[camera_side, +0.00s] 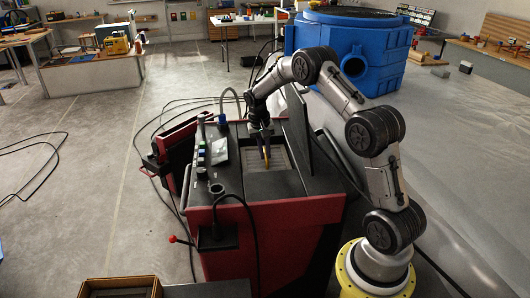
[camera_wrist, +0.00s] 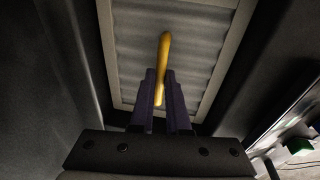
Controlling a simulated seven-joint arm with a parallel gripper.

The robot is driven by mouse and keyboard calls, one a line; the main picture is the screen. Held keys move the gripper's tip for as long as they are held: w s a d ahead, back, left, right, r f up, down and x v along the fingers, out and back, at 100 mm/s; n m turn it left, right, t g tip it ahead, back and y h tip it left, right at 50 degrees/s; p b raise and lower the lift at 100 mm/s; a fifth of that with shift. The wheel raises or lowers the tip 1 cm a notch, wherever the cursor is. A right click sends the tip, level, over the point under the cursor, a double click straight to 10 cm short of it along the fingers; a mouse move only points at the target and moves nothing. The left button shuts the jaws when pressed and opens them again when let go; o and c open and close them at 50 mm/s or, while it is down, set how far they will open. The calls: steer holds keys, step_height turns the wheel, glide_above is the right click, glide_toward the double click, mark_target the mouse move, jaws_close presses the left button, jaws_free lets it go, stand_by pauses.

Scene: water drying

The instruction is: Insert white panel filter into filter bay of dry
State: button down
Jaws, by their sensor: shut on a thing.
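The white panel filter (camera_wrist: 197,60) has a light frame, a pleated face and a yellow handle (camera_wrist: 164,62). In the wrist view my gripper (camera_wrist: 161,88) is shut on the yellow handle, with a dark finger on each side. The filter also shows in the side view (camera_side: 281,160), inside the rectangular opening of the red and black dryer (camera_side: 265,222). Dark walls of the filter bay (camera_wrist: 85,45) stand on both sides of it. My gripper (camera_side: 266,150) points down into the bay. I cannot tell whether the filter is fully seated.
A dark lid (camera_side: 297,122) stands open right beside the bay. A control panel with knobs (camera_side: 201,158) lies left of it. Cables (camera_side: 140,140) run over the floor. A large blue tank (camera_side: 345,45) stands behind my arm. The floor at left is mostly free.

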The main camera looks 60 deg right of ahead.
mark_target(261, 163)
steer(key=c, duration=0.9)
jaws_free()
steer(key=shift+f, duration=0.1)
steer(key=s+a+r+n+t, duration=0.1)
steer(key=a+r, duration=0.4)
steer(key=r, duration=0.5)
steer(key=s+a+r+n, duration=0.1)
steer(key=a+r, duration=0.3)
steer(key=r, duration=0.5)
steer(key=s+a+r+n+t, duration=0.25)
steer(key=s+a+r, duration=0.35)
steer(key=s+a, duration=0.35)
steer(key=s+a+f+n+t+y, duration=0.1)
steer(key=s+a+n, duration=0.2)
steer(key=s, duration=0.5)
steer(key=s+a+f+n+t, duration=0.1)
steer(key=s+a+f+n, duration=0.1)
steer(key=s+a, duration=0.4)
steer(key=shift+s+a+n+t+y, duration=0.25)
steer(key=shift+s+n+t+y, duration=0.25)
steer(key=shift+s, duration=0.5)
